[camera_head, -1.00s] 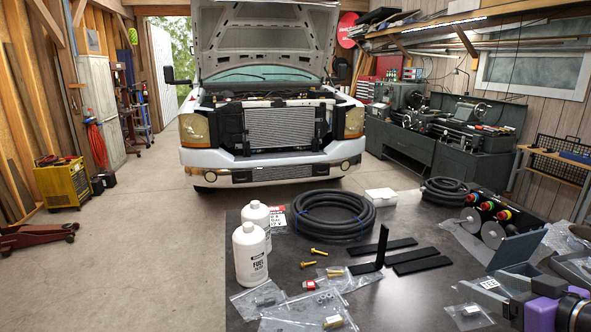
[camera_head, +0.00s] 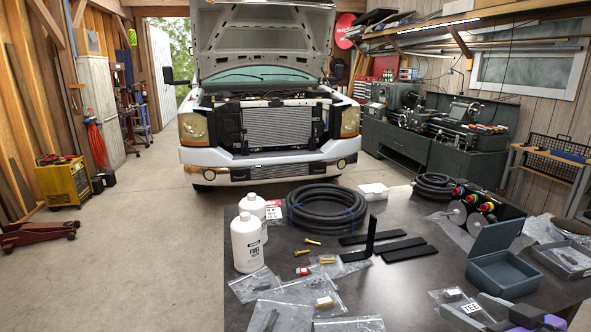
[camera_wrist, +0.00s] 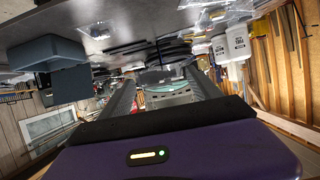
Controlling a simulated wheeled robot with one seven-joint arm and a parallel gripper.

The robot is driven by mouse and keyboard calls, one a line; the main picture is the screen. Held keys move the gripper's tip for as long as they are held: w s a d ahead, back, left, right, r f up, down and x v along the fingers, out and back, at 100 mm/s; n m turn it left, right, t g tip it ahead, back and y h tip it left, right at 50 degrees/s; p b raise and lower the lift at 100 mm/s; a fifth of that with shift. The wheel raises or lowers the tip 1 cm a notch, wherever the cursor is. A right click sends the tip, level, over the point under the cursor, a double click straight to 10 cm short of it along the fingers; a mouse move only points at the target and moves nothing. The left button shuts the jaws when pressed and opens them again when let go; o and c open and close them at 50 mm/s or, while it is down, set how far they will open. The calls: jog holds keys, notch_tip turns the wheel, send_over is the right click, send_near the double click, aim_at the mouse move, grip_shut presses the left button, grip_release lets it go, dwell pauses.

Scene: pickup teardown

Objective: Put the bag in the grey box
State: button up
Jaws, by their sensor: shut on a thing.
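My gripper (camera_head: 480,311) is at the bottom right of the head view, in front of the grey box. Its grey fingers also show in the wrist view (camera_wrist: 160,90), which is upside down. It is shut on a clear plastic bag with a white printed label (camera_head: 470,308). The fingers hide part of this bag, and I cannot make it out clearly in the wrist view. The grey box (camera_head: 508,290) stands on the table with its lid (camera_head: 495,240) raised and its inside visible. It also shows in the wrist view (camera_wrist: 45,68), left of the fingers.
Another clear bag (camera_head: 447,295) lies left of the grey box. A second grey tray (camera_head: 545,257) holding a bag stands to the right. Black strips (camera_head: 405,249), white bottles (camera_head: 246,243), a coiled hose (camera_head: 325,206) and several bags occupy the dark table. Bare tabletop lies at centre front.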

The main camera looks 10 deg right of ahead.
jog(key=s+a+f, duration=0.2)
jog(key=a+f, duration=0.8)
jog(key=f, duration=0.4)
jog(key=s+a+f, duration=0.2)
jog(key=a+f, duration=0.8)
jog(key=f, duration=0.5)
jog(key=shift+s+f, duration=0.15)
jog(key=shift+s, duration=0.2)
